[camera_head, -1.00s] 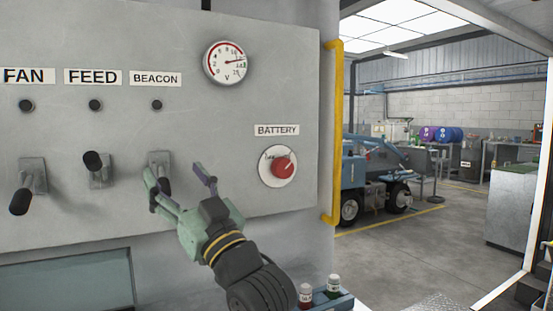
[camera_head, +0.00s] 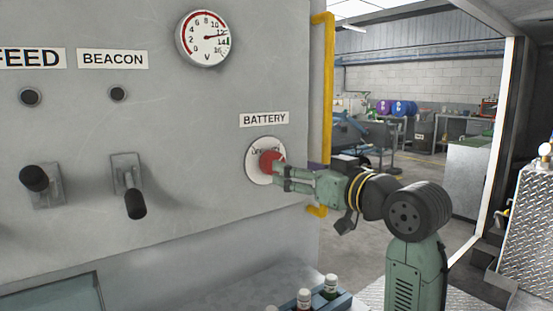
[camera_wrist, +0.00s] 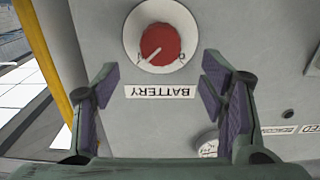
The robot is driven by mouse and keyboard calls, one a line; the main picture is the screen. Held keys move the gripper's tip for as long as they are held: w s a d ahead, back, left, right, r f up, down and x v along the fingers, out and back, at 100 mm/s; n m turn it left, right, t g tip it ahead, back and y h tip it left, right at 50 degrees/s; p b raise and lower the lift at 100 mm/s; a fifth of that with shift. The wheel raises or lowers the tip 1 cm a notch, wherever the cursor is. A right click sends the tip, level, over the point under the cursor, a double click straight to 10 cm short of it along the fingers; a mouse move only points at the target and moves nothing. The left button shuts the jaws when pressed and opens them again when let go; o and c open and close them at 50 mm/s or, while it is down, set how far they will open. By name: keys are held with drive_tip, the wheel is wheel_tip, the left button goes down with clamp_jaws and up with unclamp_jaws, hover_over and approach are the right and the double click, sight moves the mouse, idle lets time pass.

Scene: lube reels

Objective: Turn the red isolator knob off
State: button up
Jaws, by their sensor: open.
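The red isolator knob (camera_head: 270,161) sits on a round white plate (camera_head: 256,172) under the BATTERY label (camera_head: 264,119) on the grey panel. In the wrist view the red knob (camera_wrist: 160,44) appears upside down with the label, its pale pointer mark toward the lower left of that picture. My gripper (camera_head: 279,176) is at the knob's right side in the head view and partly covers the plate. In the wrist view its purple-padded fingers (camera_wrist: 158,82) are spread wide with nothing between them; the knob shows beyond the gap. Contact with the knob cannot be told.
A voltage gauge (camera_head: 204,38) is above left of the knob. BEACON (camera_head: 130,188) and FEED (camera_head: 42,186) levers are on the panel further left. A yellow pipe (camera_head: 323,90) runs along the panel's right edge. Bottles (camera_head: 331,286) stand in a tray below.

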drive_tip(key=p+x, duration=0.1)
drive_tip(key=x, duration=0.6)
drive_tip(key=shift+p, duration=0.3)
drive_tip(key=shift+w+a, duration=0.1)
drive_tip(key=shift+c, duration=0.4)
drive_tip(key=c, duration=1.1)
